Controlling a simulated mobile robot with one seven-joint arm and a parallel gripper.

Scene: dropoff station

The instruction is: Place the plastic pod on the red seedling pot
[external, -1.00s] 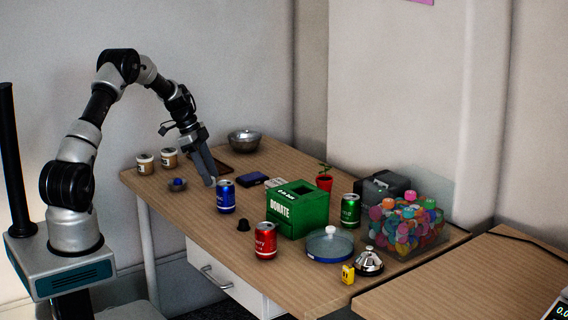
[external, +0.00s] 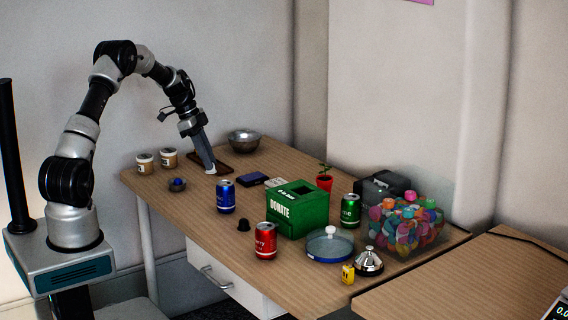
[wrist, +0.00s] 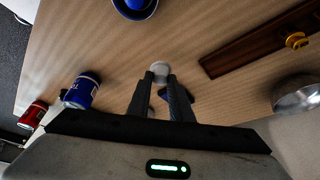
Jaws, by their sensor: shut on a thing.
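My gripper (external: 209,168) points down over the left part of the desk. It is shut on a small whitish piece, seemingly the plastic pod (external: 212,172). In the wrist view the pod (wrist: 160,68) shows as a pale round end between the fingertips (wrist: 160,80); the rest of it is hidden by the fingers. How far it is above the desk is hard to tell. The red seedling pot (external: 324,183), with a small green plant, stands upright behind the green donate box, well to the right of my gripper. The pot does not show in the wrist view.
Between gripper and pot are a blue can (external: 225,197), a dark blue box (external: 252,179) and the green donate box (external: 303,211). A red can (external: 265,241) stands in front.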

